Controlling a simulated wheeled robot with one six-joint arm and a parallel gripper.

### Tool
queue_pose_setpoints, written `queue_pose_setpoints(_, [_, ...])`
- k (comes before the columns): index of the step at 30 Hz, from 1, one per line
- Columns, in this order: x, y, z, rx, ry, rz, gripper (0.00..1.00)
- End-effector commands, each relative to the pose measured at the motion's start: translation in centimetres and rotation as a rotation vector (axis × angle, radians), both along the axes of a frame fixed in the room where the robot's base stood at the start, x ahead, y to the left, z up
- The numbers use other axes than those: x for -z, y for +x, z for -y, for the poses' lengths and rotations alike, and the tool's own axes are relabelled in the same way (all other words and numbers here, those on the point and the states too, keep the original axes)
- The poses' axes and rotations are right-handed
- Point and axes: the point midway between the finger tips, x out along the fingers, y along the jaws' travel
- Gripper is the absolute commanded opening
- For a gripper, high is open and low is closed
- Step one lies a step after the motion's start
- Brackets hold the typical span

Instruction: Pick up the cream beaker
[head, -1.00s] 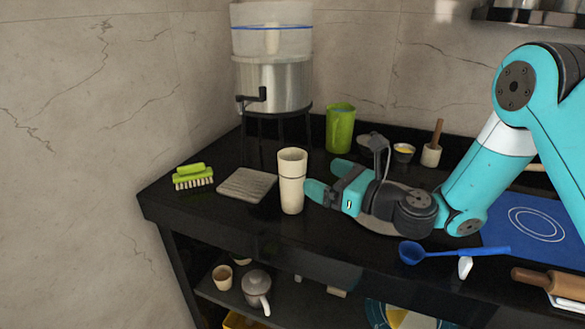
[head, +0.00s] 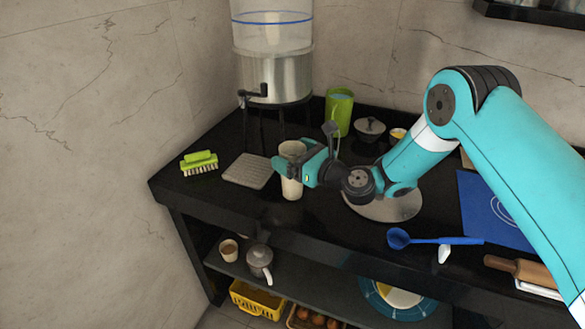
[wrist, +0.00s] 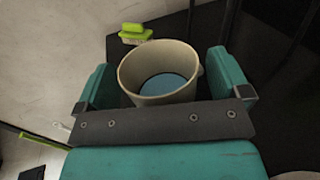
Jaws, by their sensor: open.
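The cream beaker (head: 291,189) stands upright on the black counter in the head view. In the wrist view the beaker (wrist: 160,60) shows from above, with a pale blue surface inside it. My gripper (head: 292,160) is open, with one finger on each side of the beaker's upper part. The middle of the beaker is partly hidden by the near finger in the head view.
A grey square board (head: 249,171) and a green brush (head: 199,163) lie left of the beaker. A water dispenser (head: 272,75) on a stand and a green mug (head: 339,112) are behind it. A blue ladle (head: 430,239) lies at the front right.

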Motion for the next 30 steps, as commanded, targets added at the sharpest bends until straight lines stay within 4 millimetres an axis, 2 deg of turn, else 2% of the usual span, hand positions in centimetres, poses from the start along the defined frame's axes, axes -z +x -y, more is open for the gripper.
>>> queue_pose_setpoints(8, [0.03,0.28,-0.29,0.001,0.000,0.000,0.95])
queue_pose_setpoints(18, [0.02,0.25,-0.27,0.001,0.001,-0.001,0.16])
queue_pose_setpoints(19, [-0.07,0.28,-0.28,0.001,0.002,0.001,0.14])
queue_pose_setpoints(26, [-0.14,0.27,-0.28,0.001,0.002,0.001,0.13])
queue_pose_setpoints(30, [-0.87,0.29,-0.28,0.001,0.002,0.001,0.13])
